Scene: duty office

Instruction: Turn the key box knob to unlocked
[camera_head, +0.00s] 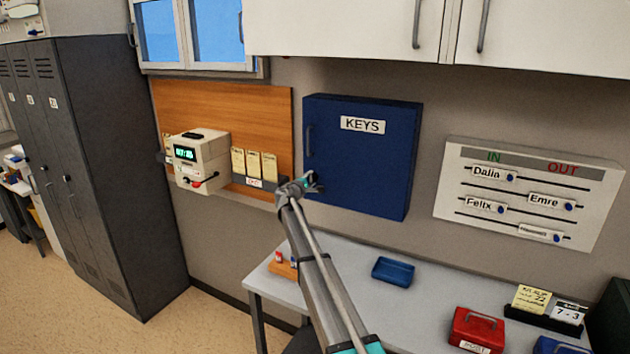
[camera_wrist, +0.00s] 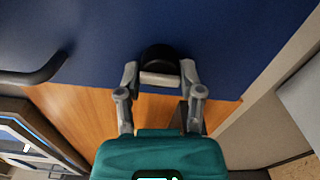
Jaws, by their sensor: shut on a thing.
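The key box (camera_head: 365,165) is a blue wall cabinet with a KEYS label and a dark handle at its left edge. It also fills the upper part of the wrist view (camera_wrist: 220,45). My gripper (camera_head: 308,183) is at the lower left of its door. In the wrist view my gripper (camera_wrist: 160,80) is shut on the dark round knob (camera_wrist: 158,57) on the blue door. The knob's lower part is hidden behind the fingers, and no lock marking shows. In the head view the gripper hides the knob.
The door handle (camera_wrist: 35,75) is left of my gripper. A time clock (camera_head: 202,160) and card rack (camera_head: 255,170) are on the wooden board to the left. An IN/OUT board (camera_head: 600,185) hangs to the right. Below is a desk (camera_head: 345,262) with a blue tray (camera_head: 393,270) and red box (camera_head: 477,330).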

